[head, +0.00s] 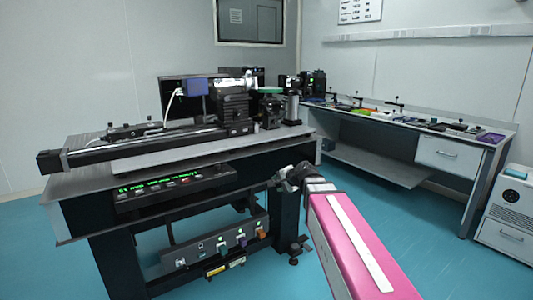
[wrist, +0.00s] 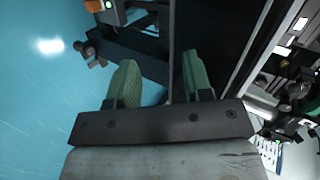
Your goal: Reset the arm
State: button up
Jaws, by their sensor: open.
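My arm, with a pink link (head: 355,245), reaches forward from the lower right of the head view. Its dark far end is in front of the right end of the black optical table (head: 170,170). My gripper (wrist: 158,62) shows in the wrist view with two green fingers standing apart. Nothing is between the fingers. Behind them are the blue floor and dark parts of the table frame. In the head view the fingers are too small to make out clearly.
The optical table carries a long rail (head: 130,145) and a blue box (head: 195,87). A control panel (head: 175,187) with green text hangs under its top. A side bench (head: 445,153) and a white cabinet (head: 505,215) stand at right. Blue floor (head: 435,235) between is clear.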

jog(key=s+d+f+n+g+h, duration=0.3)
jog(key=s+d+f, duration=0.3)
jog(key=s+f, duration=0.4)
jog(key=s+d+f+n+g+h, duration=0.4)
jog(key=s+f, duration=0.5)
jog(key=f, duration=0.5)
jog(key=d+n+g, duration=0.1)
jog(key=d+n, duration=0.1)
jog(key=d, duration=0.1)
jog(key=shift+s+d+g, duration=0.25)
jog(key=shift+s+g, duration=0.15)
jog(key=shift+f, duration=0.1)
